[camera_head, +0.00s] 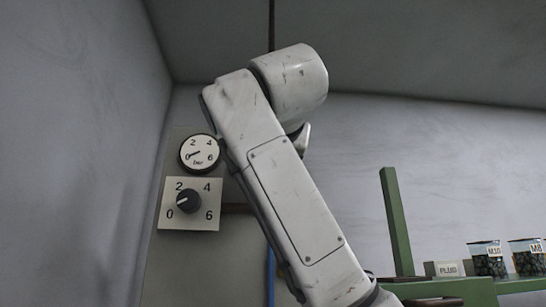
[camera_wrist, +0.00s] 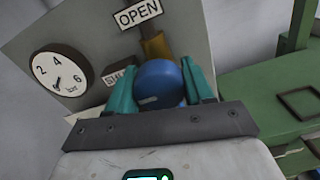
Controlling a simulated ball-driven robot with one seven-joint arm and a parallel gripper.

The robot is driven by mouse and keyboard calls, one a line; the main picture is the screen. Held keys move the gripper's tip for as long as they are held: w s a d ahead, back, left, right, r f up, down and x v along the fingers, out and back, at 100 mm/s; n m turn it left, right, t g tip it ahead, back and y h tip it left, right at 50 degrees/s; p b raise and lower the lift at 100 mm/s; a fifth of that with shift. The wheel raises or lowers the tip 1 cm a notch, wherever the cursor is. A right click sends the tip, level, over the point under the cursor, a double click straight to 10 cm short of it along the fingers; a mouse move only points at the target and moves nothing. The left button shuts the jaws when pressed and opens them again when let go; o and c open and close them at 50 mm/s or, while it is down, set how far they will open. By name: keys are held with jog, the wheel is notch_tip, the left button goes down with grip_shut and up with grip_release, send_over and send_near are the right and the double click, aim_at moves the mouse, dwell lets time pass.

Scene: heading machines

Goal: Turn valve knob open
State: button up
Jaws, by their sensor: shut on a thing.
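The blue round valve knob (camera_wrist: 158,86) sits in front of a panel in the wrist view, with a short light mark on its face. My gripper (camera_wrist: 157,80) has its two teal fingers on either side of the knob and is shut on it. An OPEN label (camera_wrist: 138,13) is on the panel above the knob, and a partly hidden label starting "SH" (camera_wrist: 118,75) is to its left. In the head view my arm hides the blue knob and my gripper.
A round bar gauge (camera_head: 199,154) on the panel has its needle near 0; it also shows in the wrist view (camera_wrist: 60,70). Below it is a black dial knob on a 0-to-6 plate (camera_head: 205,214). A green rack (camera_head: 398,225) with labelled bins (camera_head: 487,260) stands at right.

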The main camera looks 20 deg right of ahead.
jog(key=shift+c, duration=1.3)
jog(key=shift+m, duration=0.4)
jog(key=m, duration=0.3)
jog(key=shift+m, duration=0.3)
jog(key=m, duration=0.4)
jog(key=shift+m, duration=0.3)
jog(key=m, duration=0.4)
jog(key=shift+m, duration=2.5)
